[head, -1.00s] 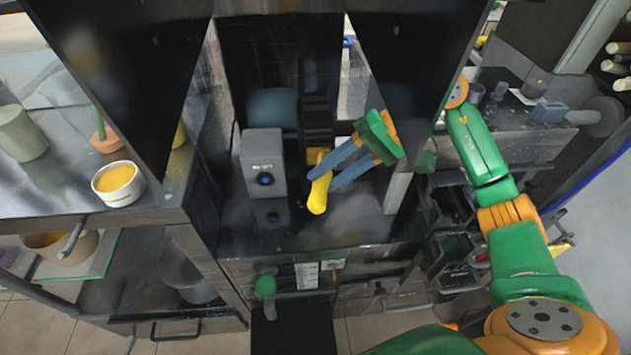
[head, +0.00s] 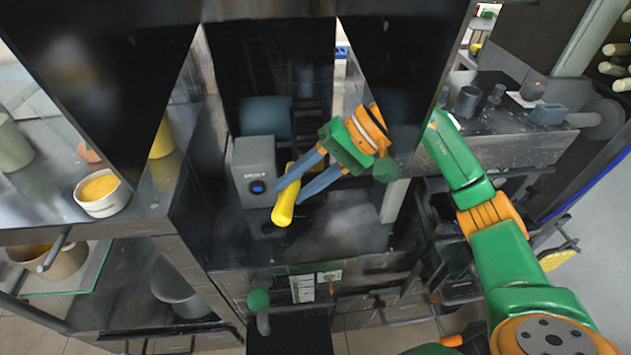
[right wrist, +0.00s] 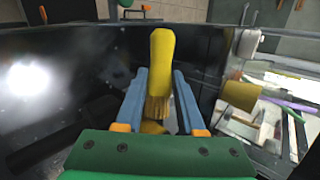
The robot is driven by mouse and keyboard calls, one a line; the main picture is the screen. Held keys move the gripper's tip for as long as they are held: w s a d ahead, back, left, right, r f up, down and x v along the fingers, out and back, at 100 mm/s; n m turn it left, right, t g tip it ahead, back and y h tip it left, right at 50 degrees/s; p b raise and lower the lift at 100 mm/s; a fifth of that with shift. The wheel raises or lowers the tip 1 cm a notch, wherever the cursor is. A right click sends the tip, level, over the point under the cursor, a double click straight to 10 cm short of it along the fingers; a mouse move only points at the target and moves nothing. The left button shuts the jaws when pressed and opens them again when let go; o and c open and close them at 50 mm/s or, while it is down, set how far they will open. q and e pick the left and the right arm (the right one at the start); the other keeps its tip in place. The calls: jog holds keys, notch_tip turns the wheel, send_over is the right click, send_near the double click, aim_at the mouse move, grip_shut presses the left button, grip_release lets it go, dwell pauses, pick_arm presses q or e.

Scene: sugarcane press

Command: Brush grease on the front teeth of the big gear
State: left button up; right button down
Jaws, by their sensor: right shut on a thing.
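My right gripper (head: 291,192) is shut on a yellow brush (head: 284,208), inside the dark press housing and in front of the grey box. In the right wrist view, the brush's yellow handle (right wrist: 161,52) sticks out past the blue fingers (right wrist: 160,76), and its brownish bristles (right wrist: 157,106) lie between them, nearer the palm. A bowl of yellow-orange paste (head: 101,191), perhaps the grease, stands on the left counter. I cannot clearly make out the big gear or its teeth; the dark parts behind the gripper are partly hidden. My left gripper is not in view.
A grey box with a blue button (head: 256,172) stands just left of the brush. Dark panels (head: 402,60) hang on both sides of the opening. A green-knobbed lever (head: 259,301) is below at the front. The right counter (head: 520,140) holds several cups.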

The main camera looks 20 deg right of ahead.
jog(key=shift+w+r, duration=0.1)
jog(key=shift+r, duration=0.15)
jog(key=shift+d+f+b, duration=0.15)
jog(key=shift+d+b, duration=0.3)
jog(key=shift+b, duration=0.05)
jog(key=shift+s+d+r+b, duration=0.1)
jog(key=shift+s+d+b, duration=0.25)
jog(key=shift+d+b, duration=0.4)
jog(key=shift+s+d+r+b, duration=0.1)
jog(key=shift+s+d+b, duration=0.3)
jog(key=shift+d, duration=0.45)
